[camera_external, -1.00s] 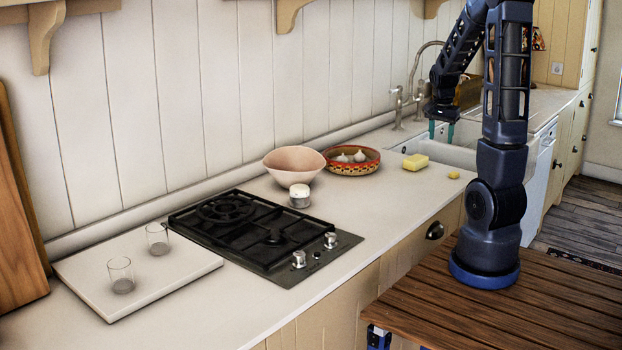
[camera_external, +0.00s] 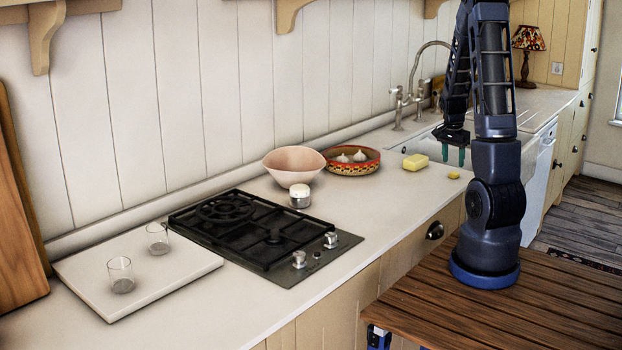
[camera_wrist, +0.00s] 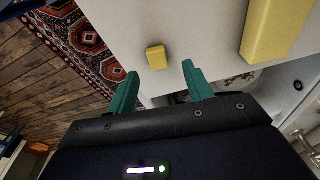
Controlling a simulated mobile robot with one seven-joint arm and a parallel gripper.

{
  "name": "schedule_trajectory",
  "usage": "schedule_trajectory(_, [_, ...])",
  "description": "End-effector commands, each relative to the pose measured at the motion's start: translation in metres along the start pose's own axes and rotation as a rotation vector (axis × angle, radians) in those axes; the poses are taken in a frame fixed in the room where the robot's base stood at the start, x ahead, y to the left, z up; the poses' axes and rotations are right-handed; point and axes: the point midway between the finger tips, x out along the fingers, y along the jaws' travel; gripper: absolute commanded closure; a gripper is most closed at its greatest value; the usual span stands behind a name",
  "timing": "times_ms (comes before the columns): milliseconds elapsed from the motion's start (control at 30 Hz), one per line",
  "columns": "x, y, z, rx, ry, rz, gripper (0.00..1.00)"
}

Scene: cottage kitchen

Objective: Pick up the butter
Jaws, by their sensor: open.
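Two yellow pieces lie on the pale worktop; I cannot tell for certain which is the butter. The small yellow block (camera_external: 454,175) is near the front edge, and it shows in the wrist view (camera_wrist: 156,57) just beyond and between my fingertips. The larger yellow block (camera_external: 415,162) lies farther left, and it shows at the upper right of the wrist view (camera_wrist: 268,28). My gripper (camera_external: 453,159) is open and empty, with its green fingers (camera_wrist: 159,70) pointing down above the small block, apart from it.
A patterned bowl (camera_external: 338,168) with garlic and a pink bowl (camera_external: 294,164) stand left of the yellow blocks. The sink (camera_external: 450,154) and tap (camera_external: 408,95) are behind my gripper. A black hob (camera_external: 262,235) lies farther left. The worktop around the small block is clear.

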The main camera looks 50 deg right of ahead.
Motion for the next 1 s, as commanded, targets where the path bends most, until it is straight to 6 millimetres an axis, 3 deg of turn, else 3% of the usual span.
schedule_trajectory(300, [0.040, 0.005, -0.002, 0.001, -0.002, 0.003, 0.49])
schedule_trajectory(667, [0.047, 0.004, -0.002, 0.001, -0.001, 0.001, 0.49])
schedule_trajectory(700, [0.047, 0.004, -0.002, 0.001, -0.001, 0.001, 0.51])
schedule_trajectory(867, [0.047, 0.004, -0.002, 0.000, -0.001, 0.001, 0.81])
schedule_trajectory(1000, [0.047, 0.004, -0.002, 0.000, -0.001, 0.001, 0.81])
